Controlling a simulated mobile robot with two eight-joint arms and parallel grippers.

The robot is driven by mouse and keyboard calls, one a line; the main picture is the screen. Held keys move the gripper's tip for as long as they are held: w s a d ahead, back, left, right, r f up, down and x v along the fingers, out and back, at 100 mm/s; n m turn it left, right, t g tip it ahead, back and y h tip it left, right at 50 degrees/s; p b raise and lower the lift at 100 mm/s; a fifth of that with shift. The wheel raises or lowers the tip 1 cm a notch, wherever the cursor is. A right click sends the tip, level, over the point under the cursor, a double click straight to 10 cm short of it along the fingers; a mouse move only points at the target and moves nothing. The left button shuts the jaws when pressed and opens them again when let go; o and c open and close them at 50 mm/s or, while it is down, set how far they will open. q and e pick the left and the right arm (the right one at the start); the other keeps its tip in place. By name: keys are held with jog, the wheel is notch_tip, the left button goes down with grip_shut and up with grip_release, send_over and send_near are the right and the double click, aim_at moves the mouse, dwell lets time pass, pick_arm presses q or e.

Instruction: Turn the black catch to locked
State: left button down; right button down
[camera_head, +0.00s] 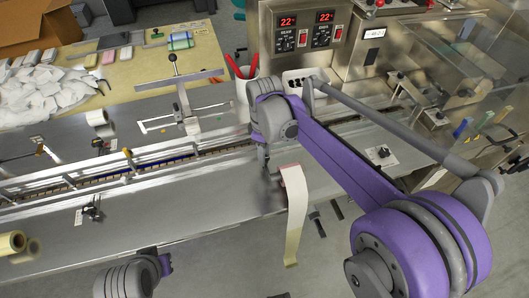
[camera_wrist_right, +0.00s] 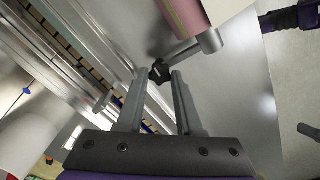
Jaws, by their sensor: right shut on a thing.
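The black catch (camera_wrist_right: 160,72) is a small black knob at the end of a short metal shaft, in the right wrist view. My right gripper (camera_wrist_right: 158,77) is shut on it, with one finger on either side. In the head view my right gripper (camera_head: 264,168) reaches down over the steel deck, and the catch is hidden there. I cannot read whether the catch stands at locked or unlocked. My left gripper is not in view; only part of the left arm shows at the bottom of the head view.
A roll with a pinkish edge (camera_wrist_right: 184,14) sits beside the shaft, close to the gripper. A pale film strip (camera_head: 296,210) hangs over the deck's front edge. A railed conveyor (camera_head: 150,160) runs behind. Other black knobs (camera_head: 92,212) (camera_head: 383,152) stand on the deck.

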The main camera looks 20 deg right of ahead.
jog(key=shift+n, duration=0.5)
jog(key=c, duration=0.6)
grip_release()
jog(key=shift+o, duration=0.2)
notch_tip(320, 180, up, 11)
jog(key=shift+p, duration=0.4)
jog(key=shift+s+f, duration=0.1)
jog(key=s+d+f+m+t, duration=0.1)
jog(key=s+f+m, duration=0.2)
jog(key=s, duration=0.3)
jog(key=s+d+f+m+t+p, duration=0.1)
jog(key=s+d+f+m+t, duration=0.1)
jog(key=s+f+m, duration=0.2)
jog(key=s+d+f+m+t+p, duration=0.1)
jog(key=s+f+m+t, duration=0.1)
jog(key=s, duration=0.8)
jog(key=shift+d+f+m, duration=0.35)
jog(key=shift+f+m, duration=0.55)
jog(key=shift+m, duration=0.3)
